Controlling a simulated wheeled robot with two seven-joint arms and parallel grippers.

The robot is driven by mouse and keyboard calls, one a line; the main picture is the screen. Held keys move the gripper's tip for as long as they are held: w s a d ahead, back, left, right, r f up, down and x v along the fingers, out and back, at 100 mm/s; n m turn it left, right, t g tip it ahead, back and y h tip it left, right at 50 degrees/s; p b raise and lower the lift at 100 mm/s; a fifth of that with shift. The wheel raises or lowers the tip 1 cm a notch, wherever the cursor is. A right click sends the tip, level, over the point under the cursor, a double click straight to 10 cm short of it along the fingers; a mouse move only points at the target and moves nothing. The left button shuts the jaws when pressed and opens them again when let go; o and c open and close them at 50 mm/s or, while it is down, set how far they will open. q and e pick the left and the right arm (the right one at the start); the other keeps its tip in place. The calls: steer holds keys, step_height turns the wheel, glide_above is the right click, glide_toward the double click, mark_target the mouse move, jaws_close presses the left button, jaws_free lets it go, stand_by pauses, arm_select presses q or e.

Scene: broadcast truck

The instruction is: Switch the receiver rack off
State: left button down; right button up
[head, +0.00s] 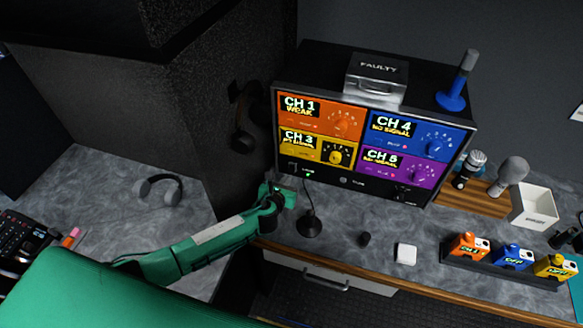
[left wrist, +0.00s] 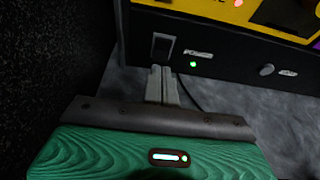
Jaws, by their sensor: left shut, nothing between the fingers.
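The receiver rack (head: 357,184) stands on the grey counter with orange, blue, yellow and purple channel panels. Its lower black strip holds a dark rocker switch (left wrist: 162,46) beside the label POWER, with a lit green light (left wrist: 193,64). My left gripper (left wrist: 162,72) is shut and empty, its fingertips just below and in front of the switch in the left wrist view; I cannot tell whether they touch it. In the head view the left gripper (head: 277,190) is at the rack's lower left corner. My right gripper is not in view.
A black microphone base (head: 310,225) with a thin stem stands just right of my left gripper. Headphones (head: 160,187) lie on the left counter. A dark pillar (head: 225,110) rises left of the rack.

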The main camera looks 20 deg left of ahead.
mark_target(291, 172)
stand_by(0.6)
arm_select(q)
steer(key=shift+b+x, duration=0.35)
steer(key=shift+x, duration=0.45)
steer(key=shift+b+x, duration=0.35)
steer(key=shift+x, duration=0.45)
stand_by(0.5)
steer(key=shift+p+v, duration=1)
steer(key=shift+v, duration=0.25)
steer(key=shift+p+v, duration=1.05)
steer(key=shift+v, duration=0.65)
steer(key=shift+s+r, duration=0.25)
steer(key=shift+s, duration=0.3)
